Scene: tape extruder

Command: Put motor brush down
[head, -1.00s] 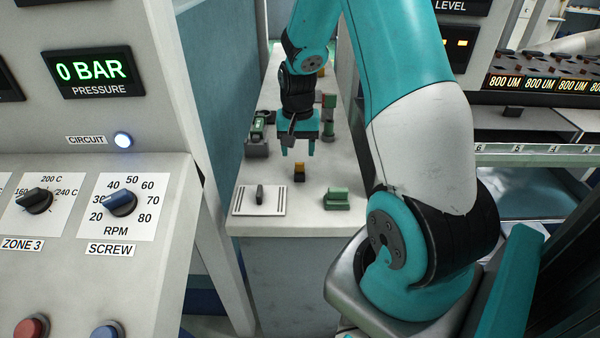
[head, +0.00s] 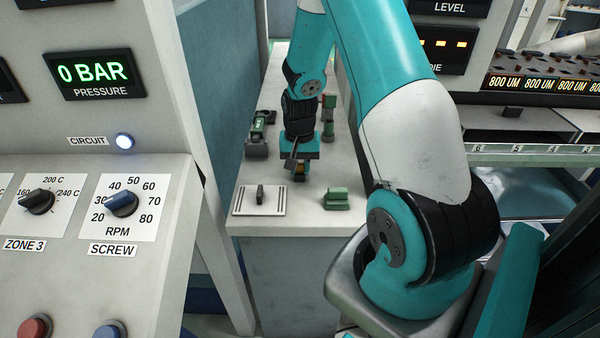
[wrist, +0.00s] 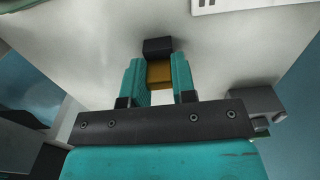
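The motor brush is a small block, orange with a dark end. In the wrist view the motor brush (wrist: 159,73) lies between the two teal fingers, which show almost no gap on either side of it. My gripper (wrist: 158,80) is shut on it. In the head view my gripper (head: 299,172) is low over the middle of the pale counter (head: 310,215), and its fingers and wrist hide most of the brush. The brush is at or very near the counter top; I cannot tell whether it touches.
A white slotted plate (head: 247,201) with a dark upright piece stands at front left. A green block (head: 337,199) stands at front right. Green and dark parts (head: 258,135) are at back left, another green part (head: 328,128) at back right. The counter's front middle is clear.

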